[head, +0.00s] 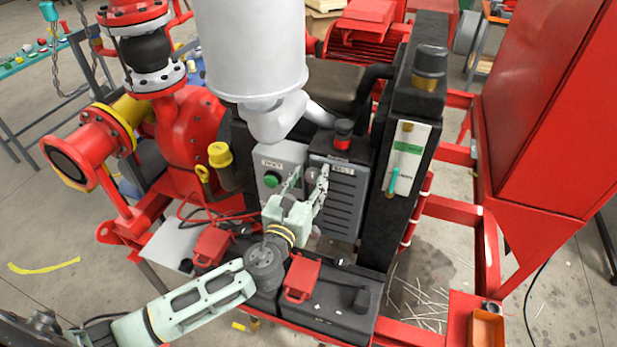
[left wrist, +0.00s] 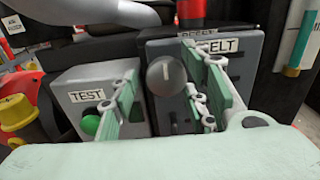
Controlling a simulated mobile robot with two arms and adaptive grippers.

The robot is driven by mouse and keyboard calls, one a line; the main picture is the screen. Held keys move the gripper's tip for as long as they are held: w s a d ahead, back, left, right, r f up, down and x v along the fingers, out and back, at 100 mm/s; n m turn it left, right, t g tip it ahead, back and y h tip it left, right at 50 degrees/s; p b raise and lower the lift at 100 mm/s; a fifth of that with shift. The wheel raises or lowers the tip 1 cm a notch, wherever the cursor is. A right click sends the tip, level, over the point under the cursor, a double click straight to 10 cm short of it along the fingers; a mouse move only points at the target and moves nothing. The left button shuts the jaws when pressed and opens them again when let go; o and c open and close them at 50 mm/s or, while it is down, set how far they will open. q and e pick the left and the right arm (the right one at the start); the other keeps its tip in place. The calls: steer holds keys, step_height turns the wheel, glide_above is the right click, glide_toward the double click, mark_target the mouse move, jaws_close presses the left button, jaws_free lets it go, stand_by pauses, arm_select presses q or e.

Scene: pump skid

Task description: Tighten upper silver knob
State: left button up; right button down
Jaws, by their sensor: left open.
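A round grey knob (left wrist: 166,76) with a pale pointer line sits on the dark panel labelled BELT in the left wrist view. In the head view the knob (head: 312,174) shows small between my fingers. My left gripper (head: 307,182) is open in front of the panel, with one finger on each side of the knob in the picture. In the left wrist view my gripper (left wrist: 174,92) frames the knob, and no contact is visible. A second rounded grey part (left wrist: 255,122) is mostly hidden at the lower right. My right gripper is not in view.
A grey TEST box (head: 274,163) with a green button (left wrist: 91,124) stands left of the panel. A red button (head: 343,127) is on top.

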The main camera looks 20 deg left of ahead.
arm_select(q)
steer(key=c, duration=1)
steer(key=shift+f, duration=0.1)
